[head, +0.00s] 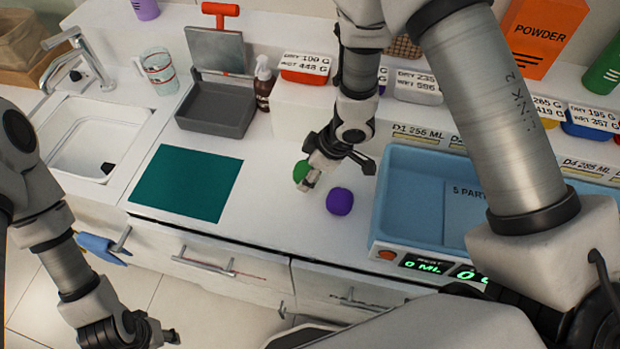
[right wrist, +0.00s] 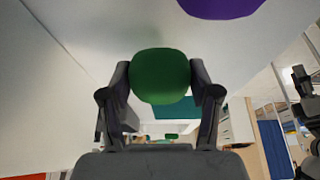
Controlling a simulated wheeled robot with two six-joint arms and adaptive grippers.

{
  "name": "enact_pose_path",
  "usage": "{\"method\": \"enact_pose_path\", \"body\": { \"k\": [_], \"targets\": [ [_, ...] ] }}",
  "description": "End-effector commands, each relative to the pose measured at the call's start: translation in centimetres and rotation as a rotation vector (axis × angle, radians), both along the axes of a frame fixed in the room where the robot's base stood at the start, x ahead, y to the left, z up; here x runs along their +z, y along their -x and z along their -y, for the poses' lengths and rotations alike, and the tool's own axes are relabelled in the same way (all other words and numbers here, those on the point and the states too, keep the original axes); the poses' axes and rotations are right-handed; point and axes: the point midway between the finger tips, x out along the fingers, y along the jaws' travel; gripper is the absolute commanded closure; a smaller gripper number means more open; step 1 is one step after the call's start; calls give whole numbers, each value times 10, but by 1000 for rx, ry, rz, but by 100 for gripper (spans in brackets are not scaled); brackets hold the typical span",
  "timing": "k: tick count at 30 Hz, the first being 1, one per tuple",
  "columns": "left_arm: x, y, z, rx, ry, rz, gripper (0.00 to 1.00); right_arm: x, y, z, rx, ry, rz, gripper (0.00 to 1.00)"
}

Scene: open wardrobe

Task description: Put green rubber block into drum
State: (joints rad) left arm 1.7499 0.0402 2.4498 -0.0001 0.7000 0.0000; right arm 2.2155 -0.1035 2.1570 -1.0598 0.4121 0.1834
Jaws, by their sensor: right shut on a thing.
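The green rubber block (head: 300,171) is rounded and dark green, over the counter just left of a purple block (head: 340,201). My right gripper (head: 309,178) is shut on it; the right wrist view shows the green block (right wrist: 160,76) between both fingers of the right gripper (right wrist: 160,84). I cannot tell whether the block touches the counter. My left gripper (head: 150,335) is low at the lower left, in front of the drawers, and its fingers are too unclear to judge. I cannot identify anything in view as the drum with certainty.
A blue basin (head: 408,175) with a green display stands right of the blocks. A dark green mat (head: 185,182) lies to the left, with a grey open tray (head: 217,108) behind it. A sink (head: 85,140) is at far left. Labelled containers line the back.

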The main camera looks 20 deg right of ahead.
Motion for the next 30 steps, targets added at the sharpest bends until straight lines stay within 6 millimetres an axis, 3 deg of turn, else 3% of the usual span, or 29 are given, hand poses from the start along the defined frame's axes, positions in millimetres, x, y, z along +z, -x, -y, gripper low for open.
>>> {"method": "enact_pose_path", "body": {
  "k": [3,14,15,17,26,30],
  "targets": [
    [-5,0,0,0,0,0,57,-20,0,0,-1,-1,-1,78],
    [-6,0,0,0,0,0,57,-26,0,0,-1,0,0,78],
    [-6,0,0,0,0,0,57,-25,0,0,-1,0,0,31],
    [-5,0,0,0,0,0,57,-25,0,0,-1,0,0,13],
    [-5,0,0,0,0,0,57,-24,0,0,0,0,0,13],
    [-3,0,0,0,0,0,57,-14,1,2,-1,-1,3,13]
  ]
}}
